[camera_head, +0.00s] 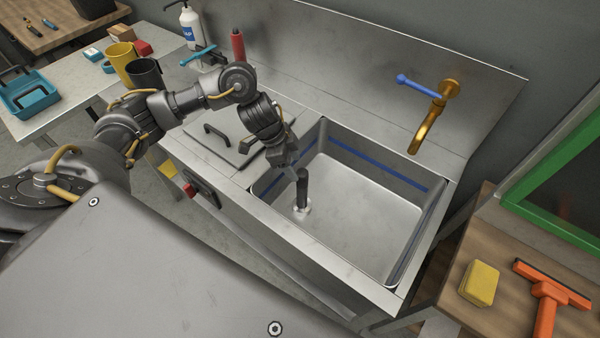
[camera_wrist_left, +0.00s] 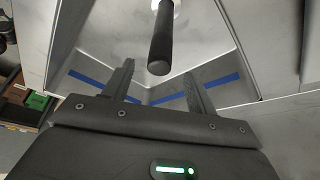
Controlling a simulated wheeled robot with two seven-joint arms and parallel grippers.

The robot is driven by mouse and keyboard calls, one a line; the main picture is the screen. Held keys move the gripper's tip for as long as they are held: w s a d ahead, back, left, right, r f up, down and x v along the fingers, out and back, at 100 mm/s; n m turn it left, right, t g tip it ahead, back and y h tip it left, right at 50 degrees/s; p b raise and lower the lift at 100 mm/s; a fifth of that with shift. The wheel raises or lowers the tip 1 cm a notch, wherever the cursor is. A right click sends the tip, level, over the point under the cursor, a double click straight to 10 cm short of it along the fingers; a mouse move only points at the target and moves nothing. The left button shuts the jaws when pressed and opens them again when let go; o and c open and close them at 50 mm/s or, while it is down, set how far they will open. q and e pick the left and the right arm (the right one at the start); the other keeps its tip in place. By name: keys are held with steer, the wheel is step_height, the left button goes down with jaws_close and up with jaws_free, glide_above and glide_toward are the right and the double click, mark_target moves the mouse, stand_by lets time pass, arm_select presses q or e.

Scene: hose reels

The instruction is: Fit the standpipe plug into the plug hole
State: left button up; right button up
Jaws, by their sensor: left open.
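The standpipe plug (camera_head: 302,188) is a black upright pipe in the left part of the steel sink (camera_head: 360,215). Its foot meets a pale fitting (camera_head: 302,208) on the sink floor, which covers the plug hole; I cannot tell how deep it sits. In the left wrist view the black pipe (camera_wrist_left: 160,38) points toward my camera, its free end lying between the lines of my two fingers. My left gripper (camera_head: 289,160) is open and empty, just above and left of the pipe's top, apart from it as far as I can see. My right gripper is not in view.
A brass tap (camera_head: 432,120) with a blue lever overhangs the sink's back right. A grey lid (camera_head: 228,138) with a handle lies left of the basin. A red bottle (camera_head: 238,45) stands behind. A yellow sponge (camera_head: 480,283) and orange squeegee (camera_head: 550,293) lie at right. The basin's right side is clear.

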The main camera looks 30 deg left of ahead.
arm_select(q)
steer(key=shift+v, duration=1.15)
